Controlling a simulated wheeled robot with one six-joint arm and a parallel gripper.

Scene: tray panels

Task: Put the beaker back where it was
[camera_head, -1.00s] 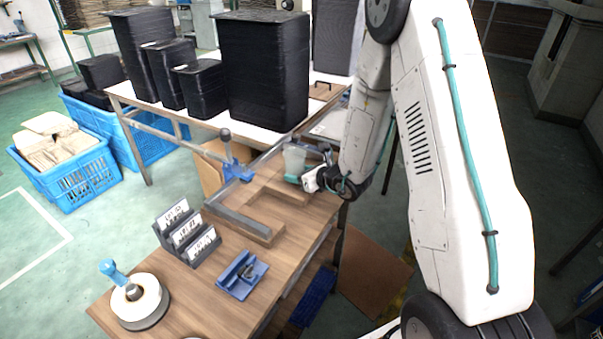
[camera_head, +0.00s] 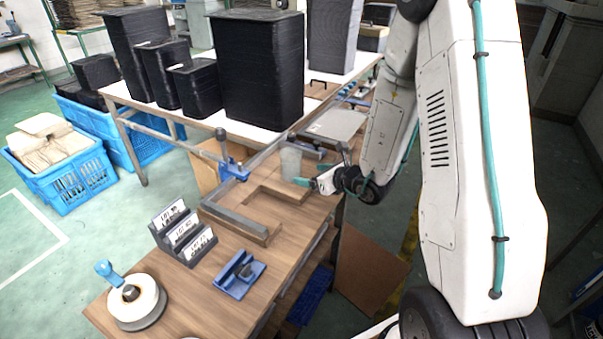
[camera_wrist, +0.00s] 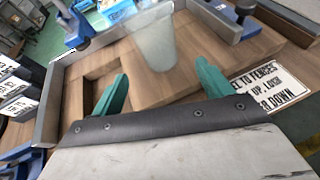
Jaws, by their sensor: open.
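The beaker (camera_head: 291,163) is a clear, frosted cup. It stands upright toward the far end of the wooden bench, beside the raised wooden frame. In the wrist view the beaker (camera_wrist: 156,42) is just beyond my fingertips, over pale wood, and looks empty. My gripper (camera_head: 322,168) is to the right of the beaker, with its teal fingers spread wide. In the wrist view my gripper (camera_wrist: 162,74) has nothing between its fingers, and a gap separates them from the beaker.
A blue clamp (camera_head: 232,168) on a metal rail is left of the beaker. A lettered sign (camera_wrist: 268,88) lies to the right in the wrist view. Labelled card holders (camera_head: 184,234), a blue fixture (camera_head: 239,275) and a round white spool (camera_head: 134,302) occupy the near bench. Black bins stand behind.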

